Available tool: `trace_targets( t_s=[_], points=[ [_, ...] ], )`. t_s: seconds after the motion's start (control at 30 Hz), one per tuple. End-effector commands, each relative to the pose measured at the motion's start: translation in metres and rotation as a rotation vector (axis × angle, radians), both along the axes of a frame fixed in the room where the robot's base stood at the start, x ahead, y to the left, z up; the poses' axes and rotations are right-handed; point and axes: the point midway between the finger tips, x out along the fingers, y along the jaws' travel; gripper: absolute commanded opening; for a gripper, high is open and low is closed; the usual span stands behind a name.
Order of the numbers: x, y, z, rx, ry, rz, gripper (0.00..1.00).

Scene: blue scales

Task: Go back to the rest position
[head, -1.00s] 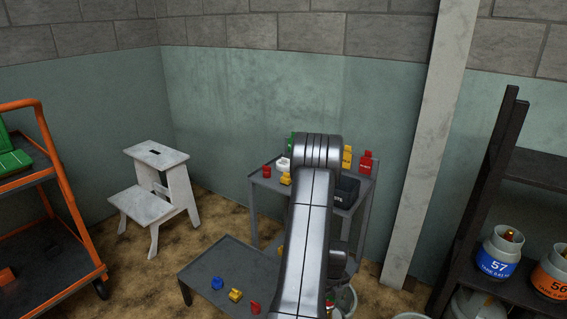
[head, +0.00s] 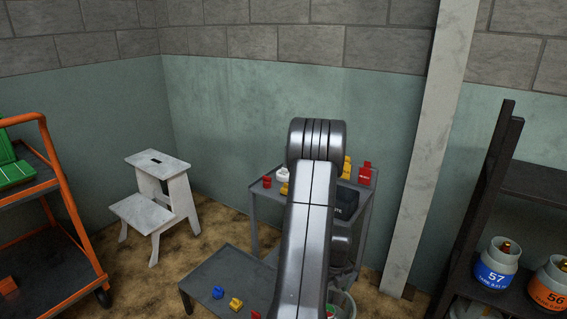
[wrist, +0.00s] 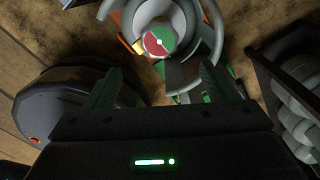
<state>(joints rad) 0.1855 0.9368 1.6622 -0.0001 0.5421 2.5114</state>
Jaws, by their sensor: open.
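My gripper (wrist: 170,85) shows in the wrist view with its two fingers apart and nothing held between them. Beyond the fingertips is a grey round bin (wrist: 195,12) with coloured items in it, among them a red, white and green round piece (wrist: 160,40). In the head view my arm stands in the middle of the picture and hides the gripper. The arm also covers part of the grey table behind it.
A grey table (head: 258,205) by the wall holds small coloured weights and a black box (head: 346,203). A lower grey table (head: 207,268) holds several small weights. A white step stool (head: 140,212), orange cart (head: 75,228) and dark rack with gas tanks (head: 493,265) stand around.

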Motion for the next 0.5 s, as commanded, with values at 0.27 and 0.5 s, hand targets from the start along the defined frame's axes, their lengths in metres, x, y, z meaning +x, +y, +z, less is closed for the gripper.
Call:
trace_targets(
  t_s=[0.27,0.5],
  points=[
    [-0.001,0.000,0.023,0.001,0.005,0.000,0.79],
    [-0.001,0.000,-0.026,0.001,0.005,0.000,0.79]
  ],
)
